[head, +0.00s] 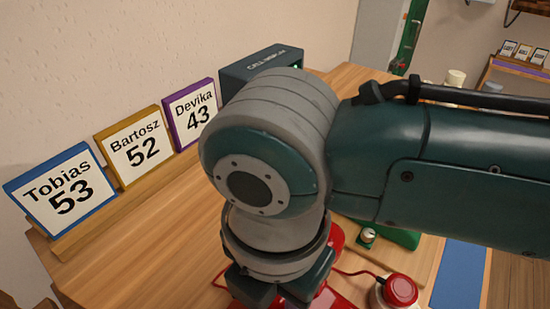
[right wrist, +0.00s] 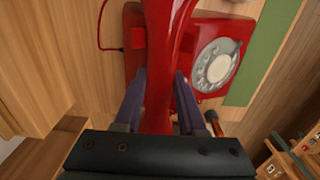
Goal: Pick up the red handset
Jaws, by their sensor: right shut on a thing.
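The red handset (right wrist: 172,45) runs lengthwise between the two fingers of my right gripper (right wrist: 158,105) in the right wrist view. The gripper is shut on it. The red phone body (right wrist: 133,65) with its pale round dial (right wrist: 215,65) lies behind the handset; I cannot tell whether the handset is clear of it. In the head view my right arm comes in from the right and hides most of the phone. Red parts (head: 325,298) show around the right gripper (head: 272,300), whose fingertips are cut off or hidden. My left gripper is in neither view.
Name cards for Tobias (head: 62,190), Bartosz (head: 134,147) and Devika (head: 190,113) stand along the wall. A dark box (head: 262,65) stands behind my arm. A round red piece (head: 400,290) with a red cord sits at the right, beside a blue mat (head: 460,275). The wooden desk (head: 160,240) is bare at left.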

